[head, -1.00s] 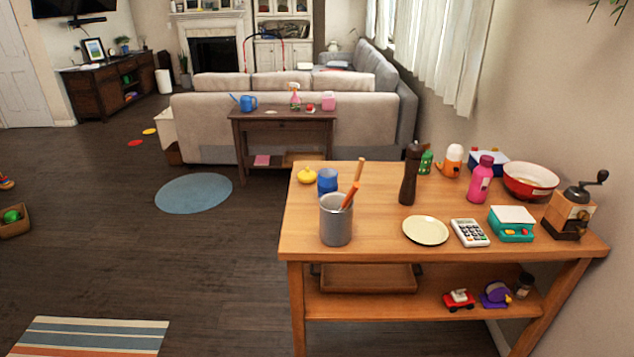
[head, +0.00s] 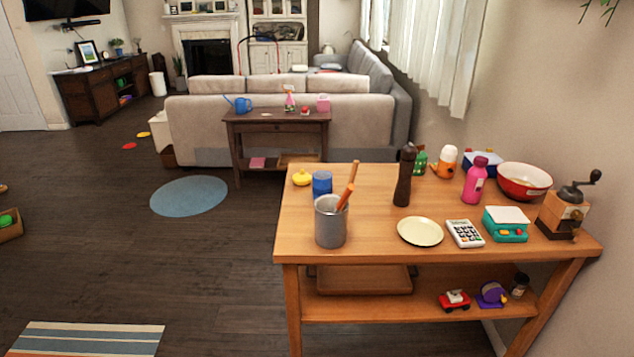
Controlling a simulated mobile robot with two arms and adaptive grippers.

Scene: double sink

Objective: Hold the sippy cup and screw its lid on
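A blue cup (head: 322,183), which looks like the sippy cup, stands upright near the left end of the wooden table. Its lower part is partly hidden by a grey utensil pot in front of it. A small yellow piece with a raised top (head: 302,178), which looks like the lid, sits on the table just left of and slightly behind the cup, apart from it. Neither of my grippers is in the head view.
The grey pot (head: 330,226) holds tall wooden-coloured handles close to the cup. A dark pepper mill (head: 403,178), cream plate (head: 420,231) and calculator (head: 464,233) stand further right.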

